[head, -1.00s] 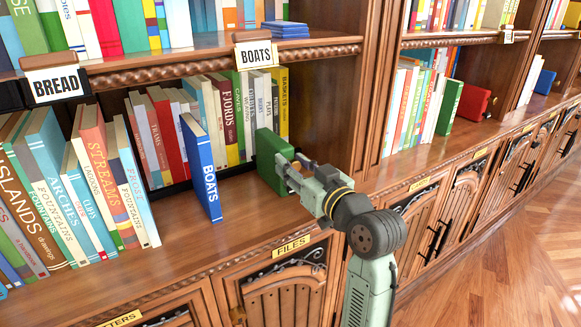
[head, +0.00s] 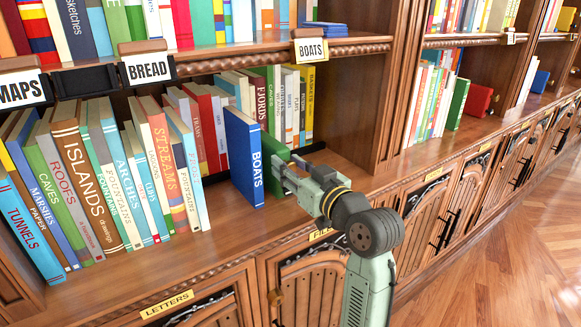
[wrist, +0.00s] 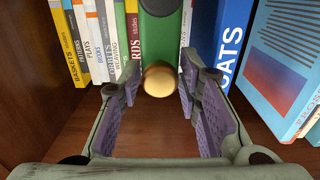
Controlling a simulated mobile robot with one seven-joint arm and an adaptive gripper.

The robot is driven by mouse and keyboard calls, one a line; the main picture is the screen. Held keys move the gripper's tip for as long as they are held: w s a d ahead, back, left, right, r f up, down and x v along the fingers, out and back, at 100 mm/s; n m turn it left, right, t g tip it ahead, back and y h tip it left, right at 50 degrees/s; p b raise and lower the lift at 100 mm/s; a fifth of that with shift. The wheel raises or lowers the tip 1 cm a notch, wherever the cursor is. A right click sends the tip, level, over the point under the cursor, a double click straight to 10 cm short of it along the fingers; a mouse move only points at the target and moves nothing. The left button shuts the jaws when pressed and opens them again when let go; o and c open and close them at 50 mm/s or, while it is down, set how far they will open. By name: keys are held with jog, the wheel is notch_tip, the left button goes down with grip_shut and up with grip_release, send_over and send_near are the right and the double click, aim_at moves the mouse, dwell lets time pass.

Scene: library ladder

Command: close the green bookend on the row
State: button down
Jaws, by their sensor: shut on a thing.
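The green bookend (head: 276,150) stands on the lower shelf under the BOATS label, to the right of the blue BOATS book (head: 243,157). My gripper (head: 284,172) is shut on the bookend from the front. In the wrist view the bookend (wrist: 161,40) is between the two fingers, with a round gold knob (wrist: 159,79) at its lower end. The blue book (wrist: 229,35) stands close beside it there, with a narrow gap. The blue book sticks out ahead of the books behind. The bookend's far side is hidden.
A row of books (head: 295,105) stands behind the bookend. More leaning books (head: 110,165) fill the shelf to the left. A wooden upright (head: 385,90) bounds the bay at right. The shelf front beside the upright is bare.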

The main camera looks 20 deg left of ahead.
jog(key=shift+s+a, duration=0.15)
jog(key=shift+s, duration=0.1)
jog(key=shift+w, duration=0.1)
jog(key=c, duration=1.4)
grip_release()
jog(key=shift+o, duration=0.2)
jog(key=v, duration=1.2)
